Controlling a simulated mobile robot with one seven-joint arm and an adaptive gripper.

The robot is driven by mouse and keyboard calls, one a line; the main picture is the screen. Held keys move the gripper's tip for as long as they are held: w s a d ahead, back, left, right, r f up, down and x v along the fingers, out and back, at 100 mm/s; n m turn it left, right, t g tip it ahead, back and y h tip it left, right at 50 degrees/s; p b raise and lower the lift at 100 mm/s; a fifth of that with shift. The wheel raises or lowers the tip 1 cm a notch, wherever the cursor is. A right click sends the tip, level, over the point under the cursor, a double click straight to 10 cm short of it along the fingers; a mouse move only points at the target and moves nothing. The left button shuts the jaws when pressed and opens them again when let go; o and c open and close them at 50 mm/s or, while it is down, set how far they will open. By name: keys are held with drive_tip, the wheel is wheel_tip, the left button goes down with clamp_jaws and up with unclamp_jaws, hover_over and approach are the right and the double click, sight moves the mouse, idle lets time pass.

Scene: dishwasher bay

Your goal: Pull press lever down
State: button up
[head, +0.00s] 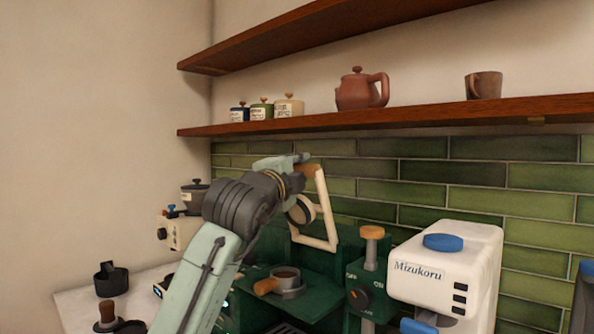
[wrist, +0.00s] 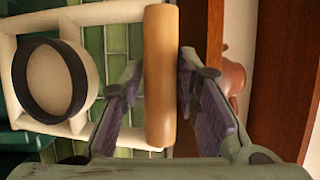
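The press lever is a cream frame (head: 327,215) with a wooden handle (head: 309,170) across its top. It stands raised on the dark green machine (head: 320,258), and a round dark-rimmed part hangs at the frame. My gripper (head: 298,161) is up at the handle. In the wrist view the wooden handle (wrist: 160,75) lies between the two purple-padded fingers of my gripper (wrist: 160,85). A gap shows left of the handle, and the right finger is very near it; I cannot tell if it touches. The cream frame (wrist: 87,15) also shows there.
A shelf (head: 420,116) with a teapot (head: 358,91), a mug (head: 484,85) and several jars runs above my gripper. A white Mizukoru machine (head: 470,265) stands right. A portafilter cup (head: 286,279) sits on the green machine. Green tiles (head: 500,200) are behind.

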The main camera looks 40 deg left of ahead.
clamp_jaws()
drive_tip(key=shift+f, duration=0.15)
idle(0.5)
